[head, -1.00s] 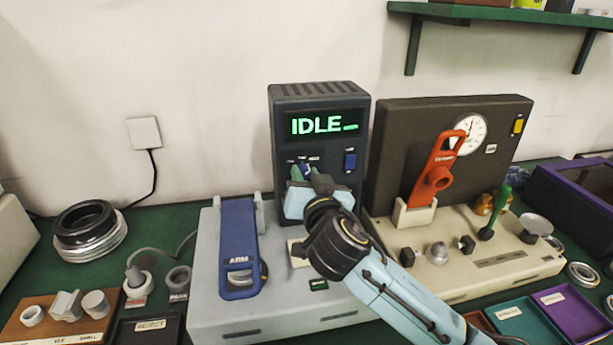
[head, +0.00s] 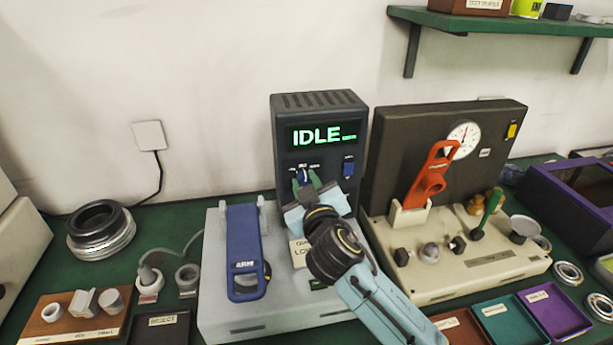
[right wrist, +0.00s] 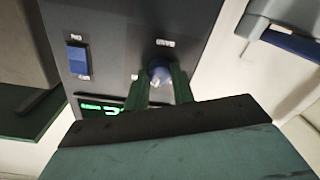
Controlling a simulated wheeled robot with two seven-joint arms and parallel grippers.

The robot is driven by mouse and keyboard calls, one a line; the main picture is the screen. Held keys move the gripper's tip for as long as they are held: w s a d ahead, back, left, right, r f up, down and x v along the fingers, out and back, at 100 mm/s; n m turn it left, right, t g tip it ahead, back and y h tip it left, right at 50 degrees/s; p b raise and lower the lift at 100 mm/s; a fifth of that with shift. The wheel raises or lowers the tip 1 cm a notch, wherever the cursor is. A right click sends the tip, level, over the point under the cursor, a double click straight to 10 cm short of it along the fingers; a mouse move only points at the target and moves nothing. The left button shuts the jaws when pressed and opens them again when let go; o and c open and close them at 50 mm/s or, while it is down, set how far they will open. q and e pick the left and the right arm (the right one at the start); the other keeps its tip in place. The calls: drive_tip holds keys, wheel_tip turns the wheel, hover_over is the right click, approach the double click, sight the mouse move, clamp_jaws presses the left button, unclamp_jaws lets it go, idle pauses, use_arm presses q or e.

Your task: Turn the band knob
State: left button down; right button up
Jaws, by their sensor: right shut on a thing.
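The band knob (head: 303,176) is a small blue knob on the dark upright console (head: 281,140), below a green display reading IDLE. My right gripper (head: 306,183) is at the console face with its green fingers on either side of the knob. In the right wrist view the knob (right wrist: 160,72) sits between the two fingertips (right wrist: 160,82), and the gripper is shut on it. The fingers partly hide the knob and its markings. My left gripper is not in view.
A blue rocker switch (head: 348,167) is right of the knob. A blue-handled lever (head: 243,245) stands on the grey base (head: 215,290). A cream tester (head: 490,270) with a red lever (head: 430,178) stands to the right. Trays and rings lie around.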

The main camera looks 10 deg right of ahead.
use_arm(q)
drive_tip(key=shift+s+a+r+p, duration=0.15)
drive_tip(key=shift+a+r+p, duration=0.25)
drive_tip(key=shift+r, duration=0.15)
use_arm(e)
drive_tip(key=shift+n, duration=0.7)
drive_tip(key=o, duration=1)
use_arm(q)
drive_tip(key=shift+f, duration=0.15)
use_arm(e)
drive_tip(key=s, duration=1.3)
drive_tip(key=shift+s+r, duration=0.2)
drive_tip(key=shift+r, duration=0.05)
drive_tip(key=shift+d, duration=0.1)
